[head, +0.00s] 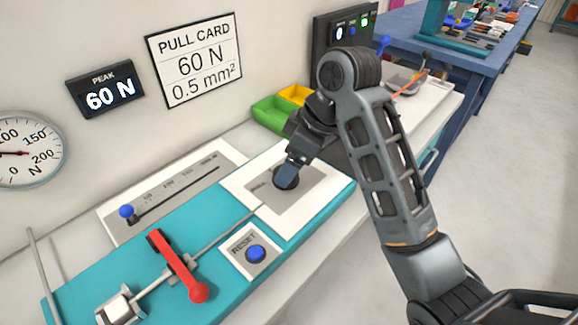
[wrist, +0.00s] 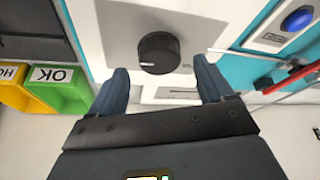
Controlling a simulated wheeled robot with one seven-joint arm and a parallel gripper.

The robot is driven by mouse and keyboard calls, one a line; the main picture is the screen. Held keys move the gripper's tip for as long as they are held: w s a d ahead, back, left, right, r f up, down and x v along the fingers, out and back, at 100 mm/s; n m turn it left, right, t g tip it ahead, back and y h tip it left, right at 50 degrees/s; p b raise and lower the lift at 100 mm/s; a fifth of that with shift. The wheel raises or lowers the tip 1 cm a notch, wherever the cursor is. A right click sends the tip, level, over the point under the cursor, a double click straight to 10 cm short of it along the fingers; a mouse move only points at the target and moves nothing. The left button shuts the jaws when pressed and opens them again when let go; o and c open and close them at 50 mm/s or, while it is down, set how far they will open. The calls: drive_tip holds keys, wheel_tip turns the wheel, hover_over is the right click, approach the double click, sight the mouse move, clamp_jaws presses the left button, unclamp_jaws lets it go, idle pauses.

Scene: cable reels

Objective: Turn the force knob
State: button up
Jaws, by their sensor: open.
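The force knob is a round black knob (wrist: 158,53) with a white pointer line, on a pale grey plate; in the wrist view it sits just beyond my fingertips, roughly centred between them. In the head view the knob (head: 285,180) is partly hidden by my fingers, on a grey square of a white panel (head: 318,197). My gripper (head: 292,168) is above the knob, with its open fingers also in the wrist view (wrist: 162,78). Nothing is held. I cannot tell whether a finger touches the knob.
A blue reset button (head: 256,253), a red lever (head: 178,265) and a blue-knobbed slider (head: 128,212) lie to the left on the teal board. Green (head: 272,117) and yellow (head: 295,95) bins stand behind. A pull card (head: 195,60) reads 60 N, 0.5 mm²; the peak display (head: 105,92) reads 60 N.

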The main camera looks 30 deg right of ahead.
drive_tip(key=p+v, duration=0.3)
drive_tip(key=v, duration=0.2)
drive_tip(key=shift+p, duration=0.35)
